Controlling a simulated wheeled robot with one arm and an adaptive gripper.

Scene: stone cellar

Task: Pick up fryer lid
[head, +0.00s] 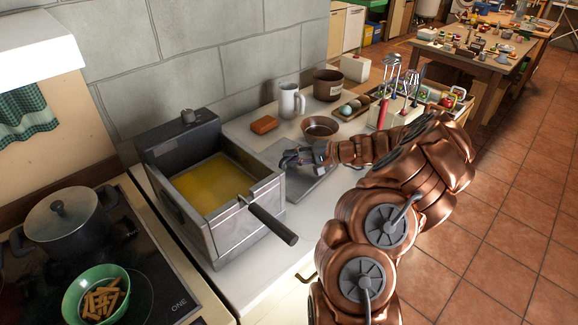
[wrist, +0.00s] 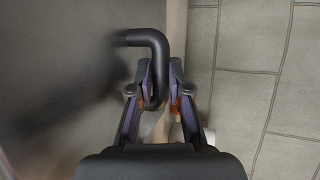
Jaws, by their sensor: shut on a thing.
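The fryer lid (head: 308,186) is a flat grey metal plate just right of the fryer, above or on the white counter; I cannot tell if it touches the counter. In the wrist view the lid (wrist: 60,75) fills the left side as a dark, smooth sheet. Its black bent handle (wrist: 150,40) runs down between my fingers. My gripper (head: 290,158) is shut on this handle, with one finger on each side, as the wrist view shows (wrist: 160,84). My arm hides part of the lid in the head view.
The open fryer (head: 262,188) holds yellow oil; a basket handle (head: 272,225) sticks out in front. Behind the lid stand an orange block (head: 264,125), a mug (head: 291,102), a brown bowl (head: 320,128) and a utensil holder (head: 398,112). A stone wall (head: 235,50) rises behind the counter.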

